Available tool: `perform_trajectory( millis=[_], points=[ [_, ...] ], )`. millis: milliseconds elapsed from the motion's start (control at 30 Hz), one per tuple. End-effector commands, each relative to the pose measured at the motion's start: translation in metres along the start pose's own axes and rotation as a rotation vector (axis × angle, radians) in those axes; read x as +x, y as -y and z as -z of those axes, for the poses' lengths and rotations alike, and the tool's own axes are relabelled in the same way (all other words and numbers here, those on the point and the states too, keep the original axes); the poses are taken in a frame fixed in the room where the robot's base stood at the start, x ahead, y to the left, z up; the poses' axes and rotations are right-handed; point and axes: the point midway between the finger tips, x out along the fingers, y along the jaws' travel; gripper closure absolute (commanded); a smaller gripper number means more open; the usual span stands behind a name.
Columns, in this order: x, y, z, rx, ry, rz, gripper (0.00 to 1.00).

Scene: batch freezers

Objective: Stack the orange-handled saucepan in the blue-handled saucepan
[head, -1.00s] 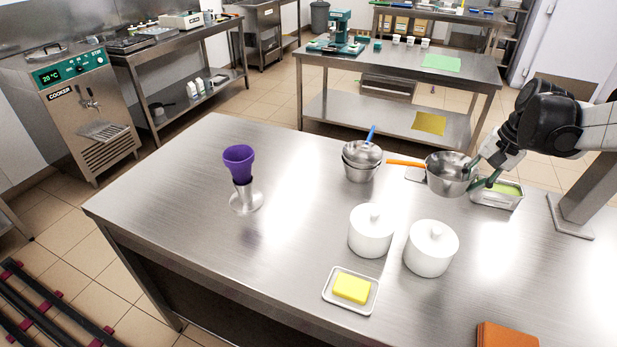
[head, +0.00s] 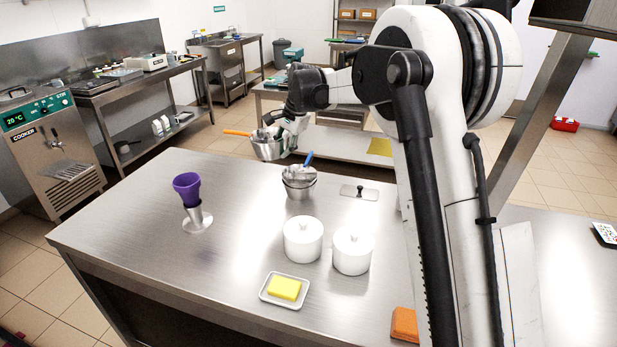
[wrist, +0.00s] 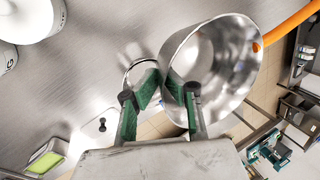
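The orange-handled saucepan (head: 265,151) is a steel pan held in the air by my gripper (head: 283,137), above and to the left of the blue-handled saucepan in the head view. Its handle points left. In the wrist view my gripper (wrist: 164,84) is shut on the near wall of the orange-handled saucepan (wrist: 208,62), whose open inside shows. The blue-handled saucepan (head: 299,175) tops a steel pan stack on the table, its blue handle pointing up and right. The stack is partly hidden behind my fingers and the held pan in the wrist view (wrist: 138,62).
Two white lidded pots (head: 303,241) stand in front of the pan stack. A flat lid with a black knob (head: 359,191) lies right of it. A purple cup (head: 187,187) on a metal stand is at left. A butter dish (head: 284,291) is at the front. Table space between is clear.

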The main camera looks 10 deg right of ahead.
Motion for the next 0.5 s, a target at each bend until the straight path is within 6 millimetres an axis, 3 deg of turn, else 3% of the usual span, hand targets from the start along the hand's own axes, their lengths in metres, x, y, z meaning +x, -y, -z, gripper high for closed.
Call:
perform_trajectory(
  millis=[300,500],
  points=[
    [0.024,-0.041,0.059,0.002,-0.001,0.001,1.0],
    [0.034,-0.057,0.083,0.0,0.0,0.0,1.0]
  ],
)
